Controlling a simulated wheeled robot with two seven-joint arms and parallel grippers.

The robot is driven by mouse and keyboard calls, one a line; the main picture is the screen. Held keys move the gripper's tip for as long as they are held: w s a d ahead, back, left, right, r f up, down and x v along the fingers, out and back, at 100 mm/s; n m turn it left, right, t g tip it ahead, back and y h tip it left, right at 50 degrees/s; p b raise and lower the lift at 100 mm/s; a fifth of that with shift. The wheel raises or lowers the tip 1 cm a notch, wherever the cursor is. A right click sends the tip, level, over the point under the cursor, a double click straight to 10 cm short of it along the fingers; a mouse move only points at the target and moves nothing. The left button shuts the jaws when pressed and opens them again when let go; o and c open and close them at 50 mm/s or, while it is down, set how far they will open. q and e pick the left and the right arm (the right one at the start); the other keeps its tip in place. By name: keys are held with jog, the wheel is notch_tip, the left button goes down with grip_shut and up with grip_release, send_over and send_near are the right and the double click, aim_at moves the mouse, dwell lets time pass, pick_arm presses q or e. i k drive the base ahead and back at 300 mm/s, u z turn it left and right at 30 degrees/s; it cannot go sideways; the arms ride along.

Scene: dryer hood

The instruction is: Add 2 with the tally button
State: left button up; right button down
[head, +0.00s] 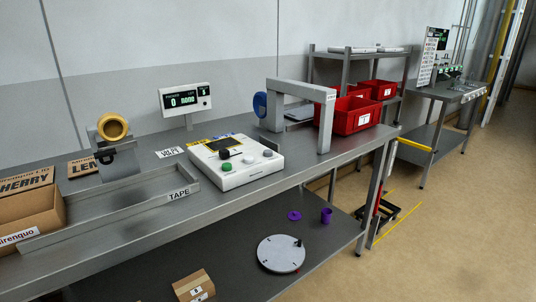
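A white control box (237,163) sits on the grey bench top. It carries a green button (227,167), a black knob or button (225,154) and pale buttons (249,158) along its front. I cannot read which one is the tally button. A white display (186,99) stands on a post behind the box. Its dark screen shows a large 0 at left and further green digits too small to read surely. Neither of my grippers is in view.
A grey gate-like frame (324,122) stands right of the box, near red bins (355,116). A yellow tape roll on a holder (113,127), a low metal tray marked TAPE (110,219) and cardboard boxes (30,212) are left. A round grey plate (281,253) lies on the lower shelf.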

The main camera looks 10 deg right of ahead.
aim_at(267, 153)
jog(key=u, duration=0.6)
jog(key=k, duration=0.65)
jog(key=u, duration=0.35)
jog(key=i, duration=0.25)
jog(key=z, duration=1.1)
jog(key=i, duration=1.8)
jog(key=u, duration=1)
